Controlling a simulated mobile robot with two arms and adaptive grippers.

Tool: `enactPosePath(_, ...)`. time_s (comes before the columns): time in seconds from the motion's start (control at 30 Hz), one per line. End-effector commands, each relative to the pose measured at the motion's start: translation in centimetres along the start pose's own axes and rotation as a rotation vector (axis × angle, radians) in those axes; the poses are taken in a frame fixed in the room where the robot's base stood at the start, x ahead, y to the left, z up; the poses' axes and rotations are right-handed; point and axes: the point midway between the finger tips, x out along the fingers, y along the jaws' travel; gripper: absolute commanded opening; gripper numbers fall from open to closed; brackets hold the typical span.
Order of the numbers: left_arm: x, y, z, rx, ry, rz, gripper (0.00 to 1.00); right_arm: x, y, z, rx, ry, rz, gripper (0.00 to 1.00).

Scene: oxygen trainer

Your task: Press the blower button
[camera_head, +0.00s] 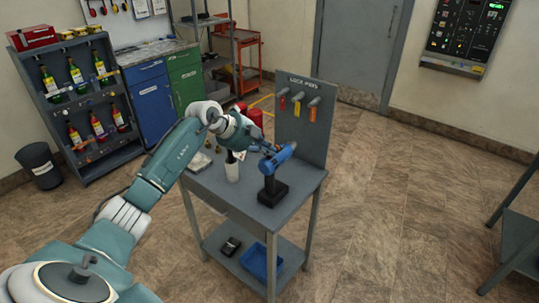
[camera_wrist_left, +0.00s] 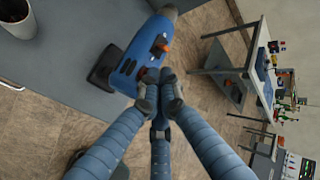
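The blower (camera_head: 277,160) is blue, shaped like a drill, and stands on a black base (camera_head: 273,193) near the front right corner of a grey table. It also shows in the left wrist view (camera_wrist_left: 128,72), with a small orange part (camera_wrist_left: 163,46) on its body that may be the button. My left gripper (camera_head: 268,149) reaches over the table from the left, just beside the blower. In the left wrist view its fingertips (camera_wrist_left: 160,86) are drawn together at the blower's blue body; I cannot tell whether they touch it. My right gripper is not in view.
A board (camera_head: 300,120) with hanging tags rises at the table's back. A blue tray (camera_head: 259,262) lies on the lower shelf. Open floor lies right of the table.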

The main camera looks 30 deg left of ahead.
Motion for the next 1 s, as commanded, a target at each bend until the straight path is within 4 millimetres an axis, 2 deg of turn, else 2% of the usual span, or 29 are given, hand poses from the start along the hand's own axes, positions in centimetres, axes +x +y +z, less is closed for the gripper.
enactPosePath(0.67, 0.4, 0.4, 0.0, 0.000, 0.000, 0.000, 0.00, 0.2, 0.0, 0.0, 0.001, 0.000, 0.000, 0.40)
enactPosePath(1.0, -0.6, -0.6, 0.0, 0.000, 0.000, 0.001, 0.00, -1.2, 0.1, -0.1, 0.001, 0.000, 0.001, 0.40)
